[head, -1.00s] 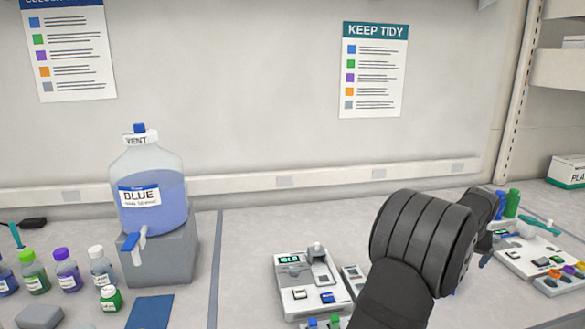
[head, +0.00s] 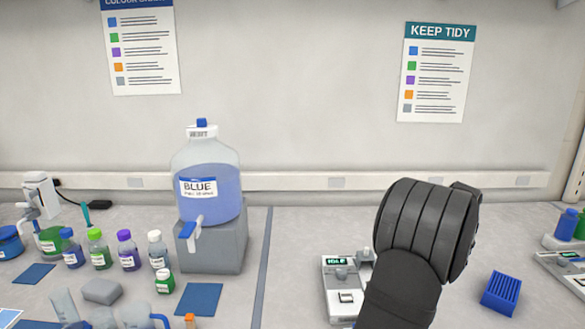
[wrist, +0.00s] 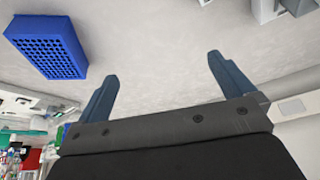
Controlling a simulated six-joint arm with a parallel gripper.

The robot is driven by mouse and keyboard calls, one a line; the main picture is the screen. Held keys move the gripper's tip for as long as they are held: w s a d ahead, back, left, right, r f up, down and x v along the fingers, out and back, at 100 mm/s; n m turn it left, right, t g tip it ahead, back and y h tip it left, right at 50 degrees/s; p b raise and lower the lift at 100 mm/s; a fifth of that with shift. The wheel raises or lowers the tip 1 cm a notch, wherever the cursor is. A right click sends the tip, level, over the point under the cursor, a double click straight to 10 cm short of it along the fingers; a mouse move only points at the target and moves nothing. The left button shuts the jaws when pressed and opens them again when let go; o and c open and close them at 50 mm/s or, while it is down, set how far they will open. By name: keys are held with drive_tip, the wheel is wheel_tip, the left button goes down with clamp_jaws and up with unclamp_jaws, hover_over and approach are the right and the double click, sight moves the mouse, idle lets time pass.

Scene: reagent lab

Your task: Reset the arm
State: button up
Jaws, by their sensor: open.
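My gripper (wrist: 160,88) shows in the wrist view with its two blue-grey fingers spread wide apart. Nothing is between them; pale bench surface lies behind. In the head view my dark arm fills the lower right and hides the fingers. A blue rack with a grid of holes (wrist: 48,46) is at the upper left of the wrist view, apart from the fingers. It also shows in the head view (head: 501,293), just right of my arm.
A blue-filled carboy (head: 208,190) stands on a grey block (head: 215,250) at centre left. Several small capped bottles (head: 98,250) stand left of it. A device reading "IDLE" (head: 338,265) is partly hidden behind my arm.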

drive_tip(key=w+a+n, duration=0.1)
drive_tip(key=w+a, duration=0.1)
drive_tip(key=a, duration=0.3)
drive_tip(key=w+a+n+y, duration=0.1)
drive_tip(key=w+a, duration=0.1)
drive_tip(key=a, duration=0.4)
drive_tip(key=w+a+n, duration=0.1)
drive_tip(key=w+a, duration=0.2)
drive_tip(key=a, duration=0.3)
drive_tip(key=shift+a, duration=0.15)
drive_tip(key=a+n, duration=0.1)
drive_tip(key=a, duration=0.3)
drive_tip(key=a+f, duration=0.1)
drive_tip(key=a, duration=0.3)
drive_tip(key=a+n+y, duration=0.1)
drive_tip(key=a, duration=0.3)
drive_tip(key=shift+w+a+f+n, duration=0.3)
drive_tip(key=shift+w+a, duration=0.05)
drive_tip(key=shift+s+a+f, duration=0.15)
drive_tip(key=shift+a+f, duration=0.15)
drive_tip(key=shift+a, duration=0.1)
